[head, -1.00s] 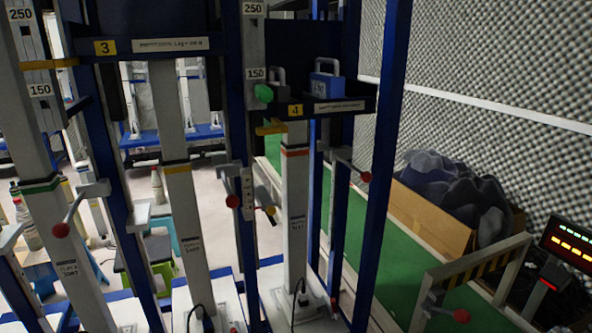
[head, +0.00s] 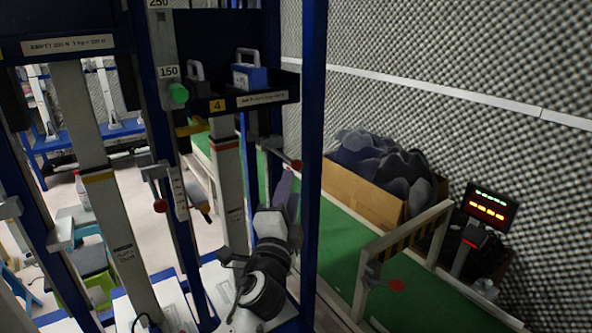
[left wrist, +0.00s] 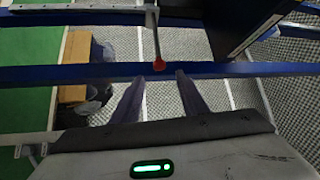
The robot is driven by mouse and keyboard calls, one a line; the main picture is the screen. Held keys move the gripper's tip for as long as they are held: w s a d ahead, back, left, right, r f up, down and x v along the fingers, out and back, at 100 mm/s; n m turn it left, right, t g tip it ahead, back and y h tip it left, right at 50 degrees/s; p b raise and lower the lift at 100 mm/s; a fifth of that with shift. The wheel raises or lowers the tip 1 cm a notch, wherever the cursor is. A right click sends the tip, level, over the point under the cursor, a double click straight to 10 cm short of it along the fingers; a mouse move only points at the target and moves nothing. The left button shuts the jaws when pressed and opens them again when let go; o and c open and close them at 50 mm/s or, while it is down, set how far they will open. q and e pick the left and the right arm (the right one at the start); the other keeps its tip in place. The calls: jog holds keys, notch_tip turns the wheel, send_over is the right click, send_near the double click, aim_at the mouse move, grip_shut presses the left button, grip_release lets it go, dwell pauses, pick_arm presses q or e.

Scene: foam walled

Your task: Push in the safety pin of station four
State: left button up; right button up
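Station four is the blue frame bearing the yellow "4" label (head: 217,105). A rod with a red ball end (head: 296,165) sticks out at its right side; I cannot tell for certain that this is the safety pin. The left wrist view shows a red ball on a rod (left wrist: 159,64) just beyond and between my fingers. My left gripper (head: 288,183) points up, close below the red ball in the head view. Its two fingers (left wrist: 160,88) are apart with nothing between them. A green knob (head: 178,93) sits by the 150 mark. My right gripper is not in view.
A blue upright (head: 314,150) stands close right of my gripper, and a blue beam (left wrist: 90,75) crosses before the fingers.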

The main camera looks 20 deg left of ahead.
aim_at(296, 169)
pick_arm(q)
jog(key=x, duration=0.8)
jog(key=shift+f, duration=0.1)
grip_shut()
